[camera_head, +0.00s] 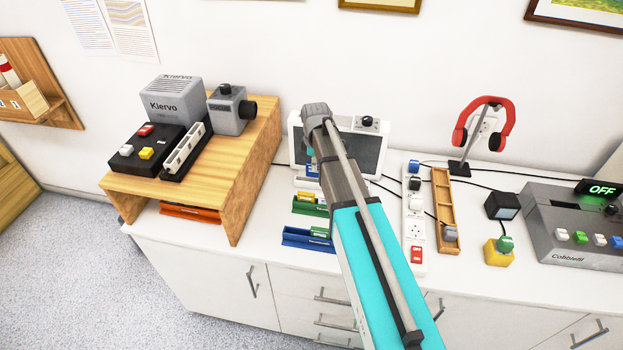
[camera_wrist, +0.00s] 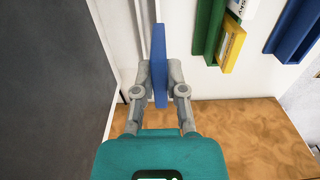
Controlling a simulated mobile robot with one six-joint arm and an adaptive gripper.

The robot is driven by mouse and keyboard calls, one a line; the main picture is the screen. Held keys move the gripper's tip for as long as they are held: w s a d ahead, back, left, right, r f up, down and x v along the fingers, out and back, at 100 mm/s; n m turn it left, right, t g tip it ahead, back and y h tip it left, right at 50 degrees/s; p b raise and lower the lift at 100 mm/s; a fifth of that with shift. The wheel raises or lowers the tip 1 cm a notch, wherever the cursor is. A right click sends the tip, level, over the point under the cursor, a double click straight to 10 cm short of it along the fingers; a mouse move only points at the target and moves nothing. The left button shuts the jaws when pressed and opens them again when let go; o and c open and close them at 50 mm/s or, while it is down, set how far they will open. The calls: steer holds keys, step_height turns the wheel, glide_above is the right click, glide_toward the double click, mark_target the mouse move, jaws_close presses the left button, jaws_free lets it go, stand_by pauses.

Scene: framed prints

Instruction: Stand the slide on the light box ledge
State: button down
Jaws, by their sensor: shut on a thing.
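My gripper (camera_wrist: 159,78) is shut on a thin blue slide (camera_wrist: 158,42), which shows edge-on between the two fingertips in the wrist view. The light box (camera_head: 296,128) is a white-framed unit with a dark panel, against the back wall in the head view. Its dark panel (camera_wrist: 55,80) fills the left of the wrist view. A white strip along its foot, seemingly the ledge (camera_wrist: 140,50), runs beside the slide. I cannot tell whether the slide touches it.
A wooden shelf (camera_head: 258,150) with grey devices stands close left of the light box. A green holder (camera_head: 303,208) and a blue holder (camera_head: 305,240) lie in front. A power strip (camera_head: 413,230), a wooden tray (camera_head: 441,185) and a red headphone stand (camera_head: 486,105) are right.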

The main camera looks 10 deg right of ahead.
mark_target(312, 173)
steer(key=shift+w+a+f+b, duration=0.2)
steer(key=shift+w+f+b, duration=0.15)
steer(key=shift+w+f, duration=0.25)
steer(key=shift+f, duration=0.1)
steer(key=shift+w+a+f+b, duration=0.15)
steer(key=shift+w+f+b, duration=0.15)
steer(key=shift+f+b, duration=1.65)
steer(key=shift+b, duration=0.05)
steer(key=shift+f, duration=0.1)
steer(key=c, duration=0.7)
jaws_free()
